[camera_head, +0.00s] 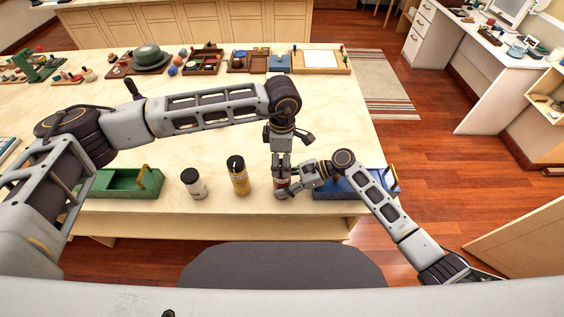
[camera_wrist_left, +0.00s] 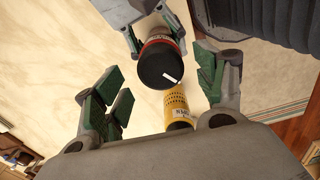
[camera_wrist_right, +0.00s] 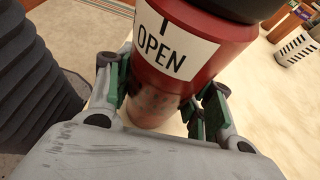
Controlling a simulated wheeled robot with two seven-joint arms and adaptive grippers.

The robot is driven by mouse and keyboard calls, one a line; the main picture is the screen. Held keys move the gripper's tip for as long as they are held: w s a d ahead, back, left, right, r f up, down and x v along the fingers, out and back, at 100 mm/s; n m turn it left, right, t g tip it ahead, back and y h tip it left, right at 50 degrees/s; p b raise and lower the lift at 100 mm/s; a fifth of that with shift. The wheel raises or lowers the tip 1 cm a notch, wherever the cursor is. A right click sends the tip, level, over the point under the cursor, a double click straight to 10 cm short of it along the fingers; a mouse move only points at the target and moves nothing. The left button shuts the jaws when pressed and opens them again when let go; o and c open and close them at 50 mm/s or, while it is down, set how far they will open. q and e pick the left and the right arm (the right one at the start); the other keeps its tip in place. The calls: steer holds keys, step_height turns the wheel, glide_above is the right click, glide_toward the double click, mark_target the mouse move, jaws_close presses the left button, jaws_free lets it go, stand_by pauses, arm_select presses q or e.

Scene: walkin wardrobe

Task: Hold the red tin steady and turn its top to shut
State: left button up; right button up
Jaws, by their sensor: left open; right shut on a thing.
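The red tin (camera_head: 281,181) stands on the table near its front edge, mostly covered by my grippers in the head view. In the right wrist view the red tin (camera_wrist_right: 195,55) has a white label reading OPEN, with a black top (camera_wrist_right: 245,8) above it. My right gripper (camera_wrist_right: 160,105) is shut around the tin's lower body. My left gripper (camera_head: 281,168) is open just above the tin, pointing down. In the left wrist view the black top (camera_wrist_left: 158,66), with a white mark, lies between its spread fingers (camera_wrist_left: 165,88); I see no finger touching it.
A yellow tin (camera_head: 238,178) and a white tin with a dark top (camera_head: 193,184) stand to the left. A green tray (camera_head: 120,185) is further left; a blue tray (camera_head: 335,187) is just right, partly behind my right arm. Several trays line the table's back. The middle is clear.

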arm_select(q)
step_height(320, 180, up, 10)
stand_by(0.5)
arm_select(e)
steer(key=o, duration=1.1)
steer(key=shift+d+r, duration=0.1)
steer(key=shift+d, duration=0.05)
steer(key=v, duration=1.1)
steer(key=shift+d+r, duration=0.1)
steer(key=shift+d, duration=0.2)
arm_select(q)
steer(key=shift+f, duration=0.1)
